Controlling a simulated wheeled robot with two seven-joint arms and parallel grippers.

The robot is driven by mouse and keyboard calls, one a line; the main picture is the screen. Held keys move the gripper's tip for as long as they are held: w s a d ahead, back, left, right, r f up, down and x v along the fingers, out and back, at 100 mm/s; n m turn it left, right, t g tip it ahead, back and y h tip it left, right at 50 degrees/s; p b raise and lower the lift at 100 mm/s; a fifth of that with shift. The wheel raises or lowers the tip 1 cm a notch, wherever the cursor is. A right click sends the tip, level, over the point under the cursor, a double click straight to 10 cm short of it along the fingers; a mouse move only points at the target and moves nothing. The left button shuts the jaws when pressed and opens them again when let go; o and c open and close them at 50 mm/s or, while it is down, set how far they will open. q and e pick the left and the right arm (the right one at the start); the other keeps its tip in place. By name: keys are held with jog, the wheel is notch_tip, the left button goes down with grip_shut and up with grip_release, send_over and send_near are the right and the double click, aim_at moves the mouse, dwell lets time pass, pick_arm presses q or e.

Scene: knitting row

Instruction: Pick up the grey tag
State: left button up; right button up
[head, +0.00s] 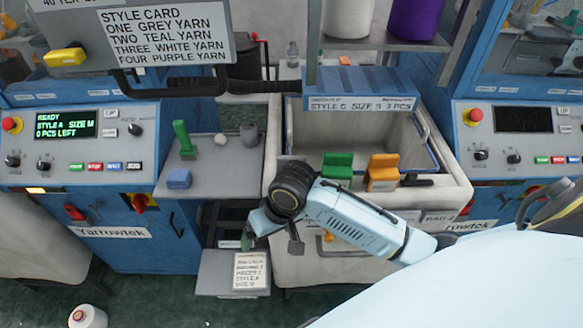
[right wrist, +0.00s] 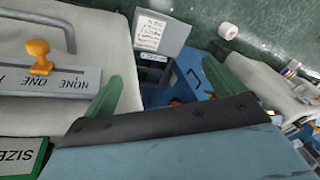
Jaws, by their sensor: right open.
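I cannot make out a thing that is surely the grey tag. On the front rim of the pale bin (head: 455,190) stand a green tag (head: 337,165) and an orange tag (head: 382,171). A dark, low piece (head: 415,181) lies right of them; I cannot tell what it is. My right gripper (head: 248,238) is in front of the bin's left side, pointing down above a small lower shelf. In the right wrist view its green fingers (right wrist: 166,88) are apart with nothing between them. My arm hides part of the bin's front. My left gripper is out of view.
A grey side shelf (head: 222,178) holds a green upright piece (head: 183,139), a blue block (head: 179,178) and a grey cup (head: 249,133). The lower shelf (head: 218,279) carries a printed card (head: 250,270). An orange knob (right wrist: 39,58) sits on a labelled strip. Blue machines flank the bin.

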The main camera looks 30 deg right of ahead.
jog(key=w+d+r+m+g+h+p, duration=0.1)
jog(key=w+d+r, duration=0.1)
jog(key=w+r, duration=0.15)
jog(key=w+d+r+m, duration=0.1)
jog(key=w+d+r, duration=0.1)
jog(key=r, duration=0.3)
notch_tip(320, 180, up, 9)
jog(key=m+g+h, duration=0.1)
jog(key=m, duration=0.4)
send_over(290, 157)
jog(key=shift+a, duration=0.2)
jog(key=shift+d+r, duration=0.1)
jog(key=shift+d, duration=0.1)
notch_tip(290, 157, down, 8)
jog(key=shift+r, duration=0.25)
jog(key=shift+s+d+f, duration=0.1)
jog(key=shift+s+f, duration=0.05)
jog(key=shift+f, duration=1.25)
jog(key=shift+s+f, duration=0.1)
jog(key=shift+f, duration=1.25)
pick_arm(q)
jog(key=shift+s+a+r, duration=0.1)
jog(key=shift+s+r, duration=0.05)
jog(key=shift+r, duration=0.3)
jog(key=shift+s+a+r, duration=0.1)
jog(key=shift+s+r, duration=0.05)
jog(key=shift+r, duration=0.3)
pick_arm(e)
jog(key=shift+c, duration=0.3)
jog(key=c, duration=1)
